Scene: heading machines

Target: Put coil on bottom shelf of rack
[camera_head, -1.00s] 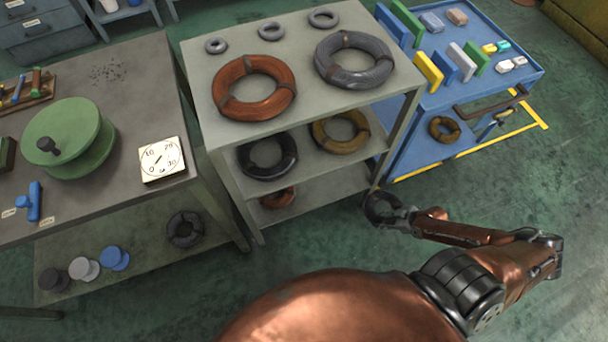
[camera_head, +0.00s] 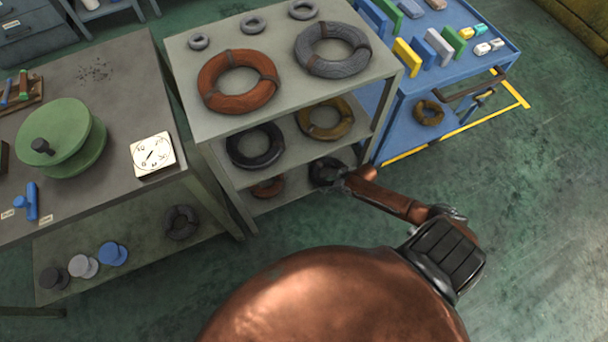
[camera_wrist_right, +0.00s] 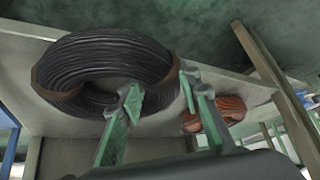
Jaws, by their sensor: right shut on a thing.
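A dark coil (camera_head: 325,171) with brown ties is in my right gripper (camera_head: 345,181), at the right side of the rack's bottom shelf (camera_head: 297,190). In the right wrist view the coil (camera_wrist_right: 105,62) is large, and the fingers (camera_wrist_right: 160,100) are shut on its near side. The rack (camera_head: 285,100) is grey, with a top and two lower shelves. I cannot tell whether the coil touches the bottom shelf. A copper coil (camera_head: 268,187) lies on the left of that shelf, partly hidden, and also shows in the wrist view (camera_wrist_right: 215,115). My left gripper is out of view.
The middle shelf above holds a black coil (camera_head: 254,146) and a yellowish coil (camera_head: 325,119). A rack leg (camera_head: 383,120) stands close to my right arm. A blue cart (camera_head: 400,125) is at the right and a workbench (camera_head: 110,110) at the left.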

